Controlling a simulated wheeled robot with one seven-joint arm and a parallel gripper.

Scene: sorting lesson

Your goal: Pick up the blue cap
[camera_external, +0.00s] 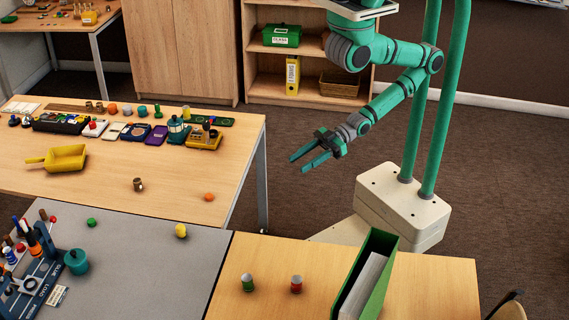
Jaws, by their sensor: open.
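I cannot make out a blue cap with certainty in the external view. Small round pieces lie spread on the tables: a green one (91,222), a yellow one (181,231) and an orange one (209,197). My gripper (299,164) is open and empty. Its two green fingers point to the left and down, in the air to the right of the wooden table (185,205). It touches nothing.
A row of boxes and small items lines the wooden table's back, with a yellow scoop (66,157) in front. A blue rack (38,285) stands at the left on the grey table (150,270). A green binder (379,247) and two small cans stand at the front right.

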